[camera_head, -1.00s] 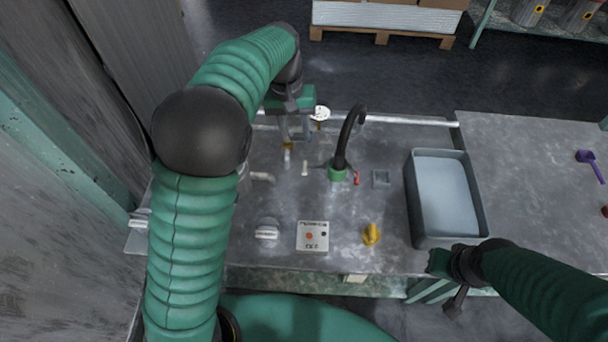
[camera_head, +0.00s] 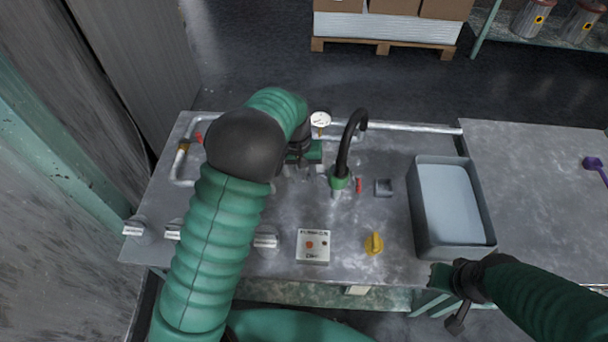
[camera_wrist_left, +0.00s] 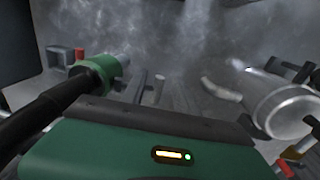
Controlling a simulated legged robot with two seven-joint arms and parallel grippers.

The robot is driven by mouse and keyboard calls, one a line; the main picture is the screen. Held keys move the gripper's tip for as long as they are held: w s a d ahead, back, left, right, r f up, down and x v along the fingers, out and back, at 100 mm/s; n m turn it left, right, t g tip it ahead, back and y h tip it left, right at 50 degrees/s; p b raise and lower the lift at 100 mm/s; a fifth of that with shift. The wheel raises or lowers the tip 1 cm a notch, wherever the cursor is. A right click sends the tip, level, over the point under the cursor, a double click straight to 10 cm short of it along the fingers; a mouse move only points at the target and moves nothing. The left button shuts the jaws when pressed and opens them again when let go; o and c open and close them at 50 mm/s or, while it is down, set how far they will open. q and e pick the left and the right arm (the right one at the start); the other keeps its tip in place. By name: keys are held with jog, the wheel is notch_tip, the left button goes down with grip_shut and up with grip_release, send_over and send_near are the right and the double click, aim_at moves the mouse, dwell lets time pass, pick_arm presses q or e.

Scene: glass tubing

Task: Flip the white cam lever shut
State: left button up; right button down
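A pale, curved piece that looks like the white cam lever (camera_wrist_left: 221,90) lies low over the bench in the left wrist view, beside a thick pale cylinder (camera_wrist_left: 284,108). In the head view my left arm hides that spot. I cannot tell the lever's exact angle. My left gripper (camera_head: 304,172) is over the bench, left of the black hose; its fingertips are small and partly hidden, so its opening is unclear. My right gripper (camera_head: 456,294) is at the bench's front edge, below the grey tray, and its opening is unclear.
A black hose (camera_head: 345,145) rises from a green collar (camera_head: 339,183) close to my left gripper. A pressure gauge (camera_head: 320,120) stands behind. A control box (camera_head: 313,246), yellow knob (camera_head: 374,243) and grey tray (camera_head: 423,222) are on the bench. A short upright peg (camera_wrist_left: 159,88) stands nearby.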

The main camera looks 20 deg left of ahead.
aim_at(304, 183)
pick_arm(q)
grip_shut()
jog(key=shift+f, duration=0.1)
jog(key=shift+a+f+t+h+b, duration=0.25)
jog(key=shift+f+h+b, duration=0.45)
jog(key=shift+h+b, duration=0.4)
jog(key=h+b, duration=0.1)
jog(key=f+t+h+b, duration=0.1)
jog(key=b, duration=0.1)
jog(key=f+h+b, duration=0.1)
jog(key=shift+d+f+h+b, duration=0.25)
jog(key=shift+h+b, duration=0.1)
jog(key=shift+h, duration=0.05)
jog(key=shift+w+d+f+t+h+b, duration=0.15)
jog(key=shift+f+t+h+b, duration=0.1)
jog(key=shift+h+b, duration=0.3)
jog(key=shift+d+f+t+h+b, duration=0.1)
jog(key=shift+f+t+h+b, duration=0.1)
jog(key=shift+h+b, duration=0.3)
jog(key=shift+d+f+h+b, duration=0.15)
jog(key=shift+d+h+b, duration=0.25)
jog(key=shift+h, duration=0.35)
grip_release()
